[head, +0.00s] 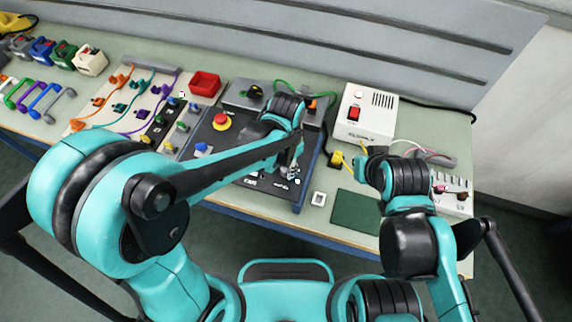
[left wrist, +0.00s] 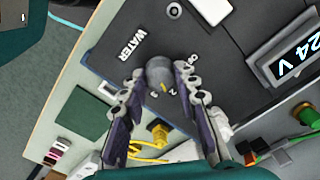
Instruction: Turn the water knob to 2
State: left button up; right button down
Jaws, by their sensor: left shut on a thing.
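The grey water knob (left wrist: 160,70) sits on the dark panel (left wrist: 225,88) beside the white WATER label (left wrist: 125,43). A small yellow mark shows on the knob, by the printed 2 and 3; I cannot tell exactly which it points at. The fingers of my left gripper (left wrist: 158,80) are on either side of the knob, shut on it. In the head view my left gripper (head: 291,168) reaches down at the panel's right part and hides the knob. My right gripper (head: 368,160) hangs at the right, near the white supply box; its fingers are unclear.
A red emergency button (head: 221,122) stands on the panel. Behind stands a white supply box (head: 366,113). A yellow connector (head: 337,158) and a dark green mat (head: 355,211) lie right of the panel.

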pick_arm(q)
jog(key=o, duration=1.2)
jog(key=shift+c, duration=0.2)
notch_tip(320, 180, up, 12)
jog(key=s+a+f+n+t+b, duration=0.2)
jog(key=a+n, duration=0.3)
jog(key=a, duration=0.4)
jog(key=s+a+f+n+t+b, duration=0.2)
jog(key=a+n+t, duration=0.3)
jog(key=a, duration=0.4)
jog(key=shift+s+n, duration=0.3)
jog(key=shift+s, duration=0.35)
